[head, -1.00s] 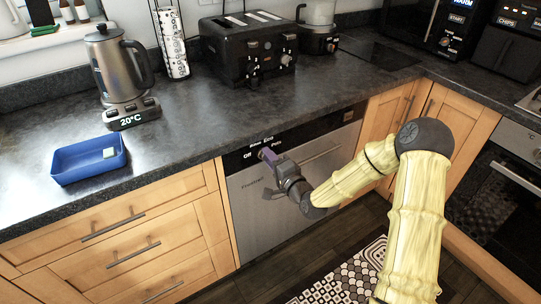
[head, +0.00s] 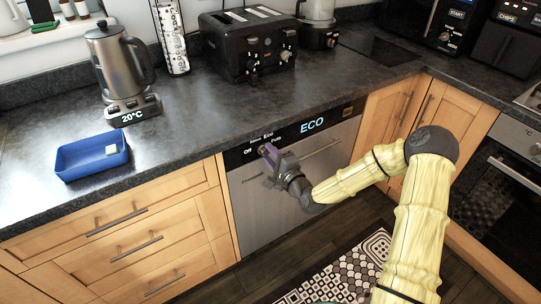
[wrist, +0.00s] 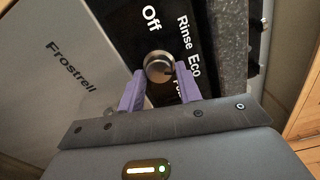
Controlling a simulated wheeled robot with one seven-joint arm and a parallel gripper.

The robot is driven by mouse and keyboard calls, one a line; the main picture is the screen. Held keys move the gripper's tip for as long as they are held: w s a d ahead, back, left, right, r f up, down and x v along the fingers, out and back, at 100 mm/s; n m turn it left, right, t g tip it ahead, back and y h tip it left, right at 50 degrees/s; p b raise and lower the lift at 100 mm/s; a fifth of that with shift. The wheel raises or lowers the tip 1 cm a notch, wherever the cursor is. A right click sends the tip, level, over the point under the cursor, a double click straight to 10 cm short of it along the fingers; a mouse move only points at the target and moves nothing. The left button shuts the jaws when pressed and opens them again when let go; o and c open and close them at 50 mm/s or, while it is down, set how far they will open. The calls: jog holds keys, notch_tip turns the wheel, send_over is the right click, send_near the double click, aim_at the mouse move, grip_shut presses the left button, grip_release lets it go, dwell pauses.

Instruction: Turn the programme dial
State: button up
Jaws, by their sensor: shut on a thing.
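The steel programme dial (wrist: 158,66) is round and sits on the black control strip (wrist: 115,22) of the dishwasher (head: 250,215), among the labels Off, Rinse, Eco and a partly hidden Pots. The strip's display (head: 312,124) is lit and reads ECO. My gripper (wrist: 160,76) has its two purple fingers on either side of the dial, shut on it. A small dark mark on the dial faces toward Eco in the wrist view. In the head view my gripper (head: 267,151) reaches the strip and hides the dial.
The dark worktop (head: 205,120) juts above the dishwasher front. It bears a blue tray (head: 73,168), a kettle (head: 118,66) and a black toaster (head: 240,50). Wooden drawers (head: 120,240) are to the left and an oven (head: 500,195) to the right. A patterned mat (head: 340,270) lies on the floor.

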jog(key=o, duration=1)
jog(key=p+v, duration=0.5)
jog(key=v, duration=1.2)
jog(key=shift+s+d+p, duration=0.15)
jog(key=shift+d+p, duration=0.05)
jog(key=shift+p, duration=0.2)
